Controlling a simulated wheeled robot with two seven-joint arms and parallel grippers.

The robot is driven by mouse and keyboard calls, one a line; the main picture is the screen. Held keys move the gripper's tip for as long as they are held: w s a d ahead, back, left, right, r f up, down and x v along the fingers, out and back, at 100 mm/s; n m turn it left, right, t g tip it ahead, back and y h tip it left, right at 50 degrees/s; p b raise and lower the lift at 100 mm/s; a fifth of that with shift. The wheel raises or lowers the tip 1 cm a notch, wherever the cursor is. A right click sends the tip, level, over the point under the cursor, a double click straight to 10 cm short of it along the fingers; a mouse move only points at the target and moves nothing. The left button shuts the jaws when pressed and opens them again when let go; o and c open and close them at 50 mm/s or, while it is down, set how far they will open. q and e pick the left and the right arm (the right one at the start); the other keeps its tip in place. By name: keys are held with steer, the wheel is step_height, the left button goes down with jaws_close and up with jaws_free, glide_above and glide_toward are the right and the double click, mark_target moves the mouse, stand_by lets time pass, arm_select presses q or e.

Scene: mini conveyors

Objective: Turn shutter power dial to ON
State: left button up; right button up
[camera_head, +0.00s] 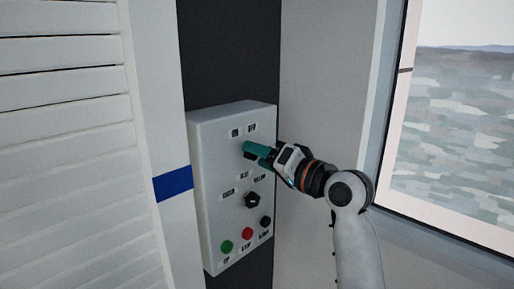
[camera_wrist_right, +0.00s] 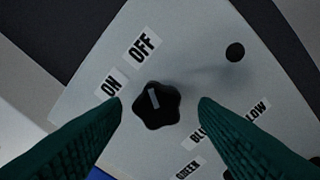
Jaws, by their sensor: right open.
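The shutter power dial (camera_wrist_right: 157,105) is a black lobed knob with a grey pointer mark. In the right wrist view the mark stands nearly upright, leaning roughly toward the OFF label (camera_wrist_right: 143,46) rather than the ON label (camera_wrist_right: 111,86). My right gripper (camera_wrist_right: 162,101) is open, its two teal fingers on either side of the dial with gaps on both sides. In the head view my right gripper (camera_head: 248,149) is at the upper part of the control box (camera_head: 210,165) and hides the dial. My left gripper is not in view.
Below on the box are a black selector knob (camera_head: 252,200), a smaller black knob (camera_head: 265,222), a red button (camera_head: 247,233) and a green button (camera_head: 226,246). A white slatted shutter (camera_head: 65,120) stands at left, a window (camera_head: 460,130) at right.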

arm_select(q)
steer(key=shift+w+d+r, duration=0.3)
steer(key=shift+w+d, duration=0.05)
arm_select(e)
steer(key=shift+x, duration=0.8)
steer(key=shift+c, duration=0.5)
steer(key=shift+a, duration=0.1)
steer(key=c, duration=0.9)
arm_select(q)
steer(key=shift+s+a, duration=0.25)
arm_select(e)
steer(key=shift+o, duration=0.2)
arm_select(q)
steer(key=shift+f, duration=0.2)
arm_select(e)
steer(key=shift+n, duration=0.3)
arm_select(q)
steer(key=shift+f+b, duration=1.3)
steer(key=shift+b, duration=0.05)
arm_select(e)
steer(key=shift+n, duration=5.6)
